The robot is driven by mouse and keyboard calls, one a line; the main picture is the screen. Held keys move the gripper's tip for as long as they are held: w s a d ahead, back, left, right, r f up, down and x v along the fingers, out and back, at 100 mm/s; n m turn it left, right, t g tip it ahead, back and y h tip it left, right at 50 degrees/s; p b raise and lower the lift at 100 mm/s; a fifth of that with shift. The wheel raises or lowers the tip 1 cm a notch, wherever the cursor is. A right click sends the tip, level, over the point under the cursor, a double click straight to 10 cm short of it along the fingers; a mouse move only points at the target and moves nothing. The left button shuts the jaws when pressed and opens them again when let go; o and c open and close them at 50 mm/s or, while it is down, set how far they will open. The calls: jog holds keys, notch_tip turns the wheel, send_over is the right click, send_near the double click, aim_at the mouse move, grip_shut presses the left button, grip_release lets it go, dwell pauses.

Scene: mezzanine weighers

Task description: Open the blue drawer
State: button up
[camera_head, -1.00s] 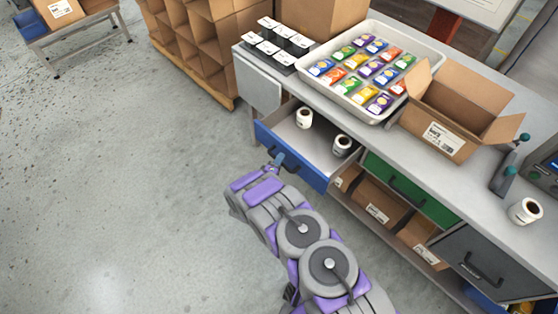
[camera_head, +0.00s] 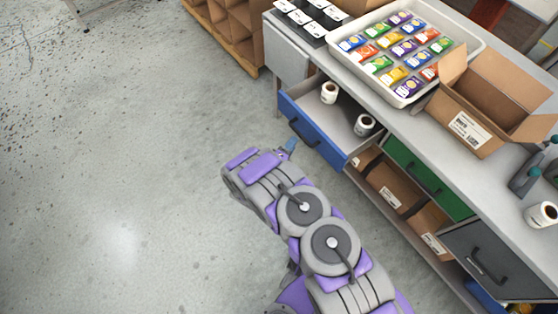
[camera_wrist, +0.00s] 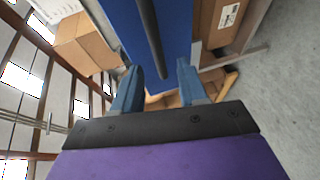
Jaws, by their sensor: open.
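The blue drawer (camera_head: 325,148) is pulled out from under the left end of the workbench, with its inside showing. Two white rolls, one at the back left (camera_head: 328,92) and one at the right (camera_head: 364,124), stand in it. Its dark bar handle (camera_head: 302,133) is on the front face. My gripper (camera_head: 289,146) is just in front of the drawer, apart from the handle. In the wrist view, my open blue fingers (camera_wrist: 158,75) have nothing between them. The handle (camera_wrist: 152,40) lies beyond the fingertips on the blue front (camera_wrist: 178,25).
A green drawer (camera_head: 428,178) and a dark grey drawer (camera_head: 495,258) are shut to the right. A tray of colourful packets (camera_head: 478,47) and an open carton (camera_head: 470,128) stand on the worktop (camera_head: 408,122). The floor (camera_head: 130,160) at left is clear.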

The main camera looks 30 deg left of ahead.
jog(key=s+r+p, duration=0.1)
jog(key=s, duration=0.9)
jog(key=shift+d+r, duration=0.15)
jog(key=shift+r, duration=0.2)
jog(key=shift+w, duration=0.1)
